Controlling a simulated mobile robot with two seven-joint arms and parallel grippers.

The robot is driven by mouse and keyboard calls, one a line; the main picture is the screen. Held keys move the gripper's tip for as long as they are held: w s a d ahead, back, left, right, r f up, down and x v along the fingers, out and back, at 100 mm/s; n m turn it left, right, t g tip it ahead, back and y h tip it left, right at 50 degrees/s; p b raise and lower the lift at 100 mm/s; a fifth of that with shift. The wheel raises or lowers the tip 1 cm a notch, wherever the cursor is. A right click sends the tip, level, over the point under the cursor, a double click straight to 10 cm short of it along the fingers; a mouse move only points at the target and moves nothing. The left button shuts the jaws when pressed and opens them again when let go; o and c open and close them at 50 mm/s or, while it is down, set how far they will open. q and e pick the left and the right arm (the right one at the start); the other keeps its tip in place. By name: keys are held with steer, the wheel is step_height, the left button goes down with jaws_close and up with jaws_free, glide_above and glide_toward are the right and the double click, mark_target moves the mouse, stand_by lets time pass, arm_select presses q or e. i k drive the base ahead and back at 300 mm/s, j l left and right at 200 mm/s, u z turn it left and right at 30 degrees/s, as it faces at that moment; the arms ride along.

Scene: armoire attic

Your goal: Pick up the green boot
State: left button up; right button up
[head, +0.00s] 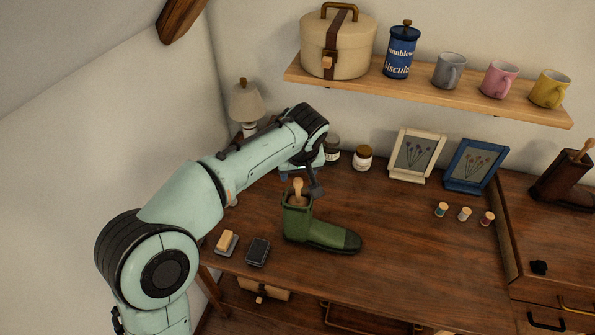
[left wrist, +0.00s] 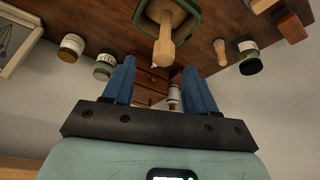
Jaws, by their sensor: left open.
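The green boot (head: 318,234) stands upright on the wooden desk in the head view, its dark toe pointing right. A pale wooden handle (head: 298,188) sticks up out of its shaft. In the left wrist view the boot's green rim (left wrist: 192,30) shows at the top, with the wooden handle (left wrist: 165,42) rising from it. My left gripper (head: 302,180) is just above and behind the boot top, partly hidden by its own arm. Its blue fingers (left wrist: 160,75) are apart, with no object held between them. My right gripper is out of view.
Jars (head: 363,158), picture frames (head: 416,156) and a lamp (head: 246,102) stand behind. Thread spools (head: 464,213) and a brown boot (head: 558,182) are to the right. A shelf (head: 430,92) hangs above.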

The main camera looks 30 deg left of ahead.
mark_target(300, 226)
steer(key=k+l, duration=0.8)
steer(key=l, duration=0.1)
